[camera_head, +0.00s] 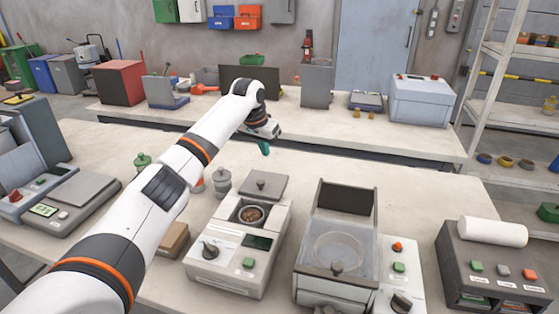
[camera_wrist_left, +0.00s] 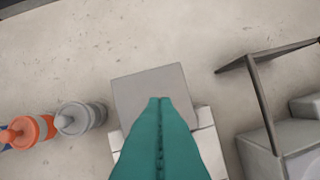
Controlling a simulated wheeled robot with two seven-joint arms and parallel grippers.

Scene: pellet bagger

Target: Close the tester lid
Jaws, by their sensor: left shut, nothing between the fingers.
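The tester (camera_head: 238,240) is a light grey box with a black knob, a dark screen and a green button. Its grey lid (camera_head: 277,187) has a small knob and sits at the back, off the round well (camera_head: 251,214), which shows brown contents. The lid is open. The lid also shows in the left wrist view (camera_wrist_left: 130,87) as a plain grey square, partly hidden behind my fingers. My left gripper (camera_head: 264,149) is shut and empty, with teal fingers, in the air beyond and above the lid. In the wrist view its fingertips (camera_wrist_left: 160,101) overlap the lid. My right gripper is not in view.
A second machine (camera_head: 335,262) with a raised dark lid stands right of the tester. Grey (camera_head: 222,183) and green-topped jars stand to its left. A brown block (camera_head: 173,240) lies beside it. A control box (camera_head: 492,265) with a white roll is at the right.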

